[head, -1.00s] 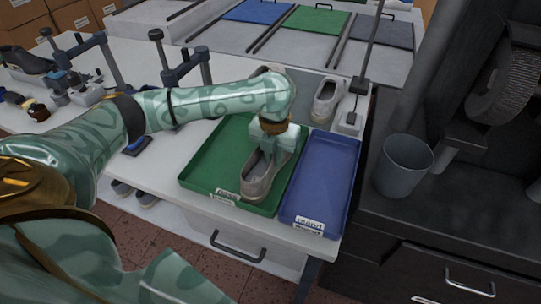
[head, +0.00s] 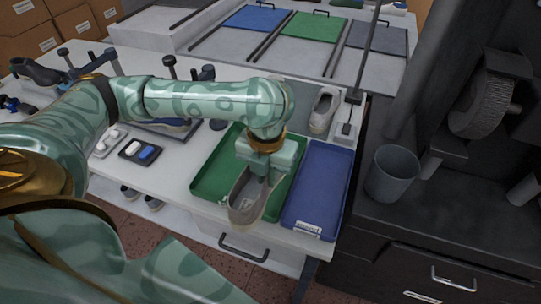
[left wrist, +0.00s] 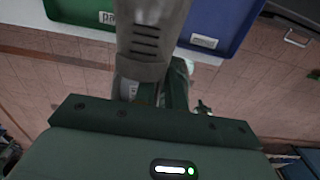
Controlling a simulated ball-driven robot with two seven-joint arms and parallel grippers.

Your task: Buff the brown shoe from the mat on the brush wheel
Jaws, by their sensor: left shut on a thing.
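A taupe, grey-brown shoe (head: 245,203) hangs from my left gripper (head: 264,175), which is shut on its opening from above. The shoe covers part of the front rim of the green tray (head: 206,178) and appears raised above it. The green tray also shows in the left wrist view (left wrist: 70,12). The dark brush wheel (head: 482,106) is on the machine at the right, well apart from the shoe. Another light grey shoe (head: 322,112) stands on a grey mat behind the trays. My right gripper is not in view.
A blue tray (head: 318,185) lies right of the green one. A grey bin (head: 392,173) stands on the dark machine bench, between the trays and the wheel. A thin dark post (head: 366,60) rises behind the blue tray. Clamp stands and small pads (head: 140,151) are at the left.

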